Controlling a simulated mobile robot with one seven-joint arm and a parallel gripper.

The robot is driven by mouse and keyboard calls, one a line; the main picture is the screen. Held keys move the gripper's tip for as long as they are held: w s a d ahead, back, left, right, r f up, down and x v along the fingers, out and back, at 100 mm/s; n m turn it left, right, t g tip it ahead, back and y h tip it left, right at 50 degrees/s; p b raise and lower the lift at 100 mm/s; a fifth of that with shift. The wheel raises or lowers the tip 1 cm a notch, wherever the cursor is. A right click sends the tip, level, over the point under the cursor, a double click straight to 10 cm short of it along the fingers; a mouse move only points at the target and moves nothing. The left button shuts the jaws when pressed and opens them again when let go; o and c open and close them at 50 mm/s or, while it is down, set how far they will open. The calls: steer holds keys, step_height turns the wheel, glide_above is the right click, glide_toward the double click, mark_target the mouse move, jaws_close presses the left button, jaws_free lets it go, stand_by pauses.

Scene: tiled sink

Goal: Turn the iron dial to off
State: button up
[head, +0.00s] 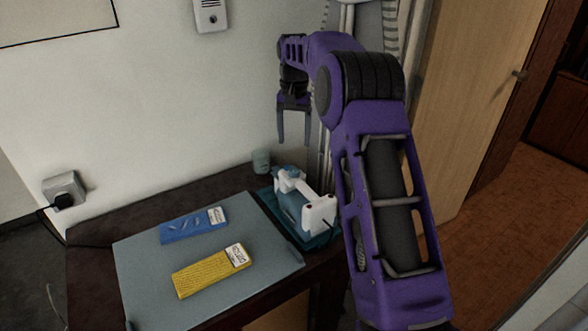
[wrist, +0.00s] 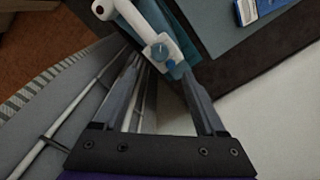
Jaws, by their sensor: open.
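The iron (head: 303,205) is white and blue and lies on a teal base at the right end of the dark table. In the wrist view the iron (wrist: 150,22) shows at the top, partly cut off by the edge. A round blue knob on its white end, which looks like the dial (wrist: 160,51), shows between my fingertips in that picture. Its setting is too small to read. My gripper (head: 294,140) is open and empty, pointing down, above and behind the iron, apart from it. It also shows in the wrist view (wrist: 157,68).
A grey-blue mat (head: 140,270) on the table (head: 90,230) holds a blue packet (head: 193,226) and a yellow packet (head: 208,271). A small pale cup (head: 261,161) stands by the wall, left of the iron. An ironing board and a wooden door (head: 470,110) are behind my arm.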

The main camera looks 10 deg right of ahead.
mark_target(294, 169)
step_height(294, 169, down, 10)
steer(key=shift+f+b, duration=0.1)
steer(key=shift+b, duration=0.5)
jaws_close()
